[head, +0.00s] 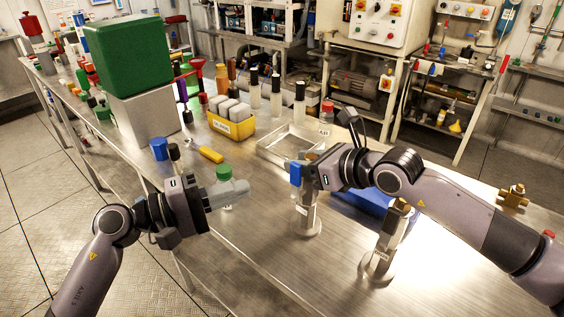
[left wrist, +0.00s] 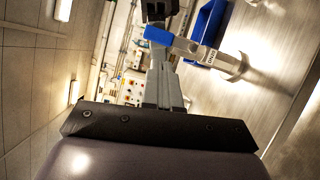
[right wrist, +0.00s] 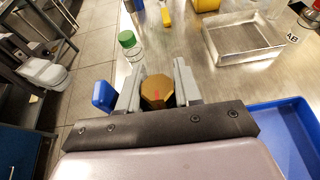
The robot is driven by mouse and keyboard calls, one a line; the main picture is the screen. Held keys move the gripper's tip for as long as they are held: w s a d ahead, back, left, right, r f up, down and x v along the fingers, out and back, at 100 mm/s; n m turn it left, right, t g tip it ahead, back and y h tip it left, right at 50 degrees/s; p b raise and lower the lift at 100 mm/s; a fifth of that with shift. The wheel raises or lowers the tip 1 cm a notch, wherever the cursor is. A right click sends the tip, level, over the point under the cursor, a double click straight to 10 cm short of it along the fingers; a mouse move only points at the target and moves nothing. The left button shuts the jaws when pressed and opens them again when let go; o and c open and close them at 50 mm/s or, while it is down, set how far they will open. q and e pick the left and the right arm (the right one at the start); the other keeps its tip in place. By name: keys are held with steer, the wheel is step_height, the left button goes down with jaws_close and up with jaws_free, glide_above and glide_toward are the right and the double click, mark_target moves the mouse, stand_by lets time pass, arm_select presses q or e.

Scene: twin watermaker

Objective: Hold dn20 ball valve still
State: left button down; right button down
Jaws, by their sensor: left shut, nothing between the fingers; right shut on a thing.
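The DN20 ball valve (right wrist: 157,90) shows in the right wrist view as a brass hexagonal body between the fingers. Its blue handle (head: 295,173) sticks out beside my right gripper (head: 310,172) in the head view. The handle also shows in the left wrist view (left wrist: 157,36). My right gripper is shut on the valve, at the top of a metal stand (head: 308,215); the fingers cover much of the body. My left gripper (head: 244,189) is shut and empty, to the left of the valve and apart from it.
A green-capped bottle (right wrist: 129,45) stands close to my left gripper. A second metal stand (head: 380,255) with a brass top is at front right. A blue tray (right wrist: 285,135) lies behind the stands. The table's front centre is clear.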

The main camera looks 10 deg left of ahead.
arm_select(q)
steer(key=w+a+r+m+g+h, duration=0.2)
steer(key=w+a+m+g, duration=0.4)
steer(key=a, duration=0.1)
steer(key=shift+w+a+g, duration=0.15)
steer(key=shift+w+g, duration=0.15)
steer(key=shift+w, duration=0.05)
steer(key=d, duration=1.3)
steer(key=shift+s, duration=0.4)
steer(key=shift+d, duration=0.1)
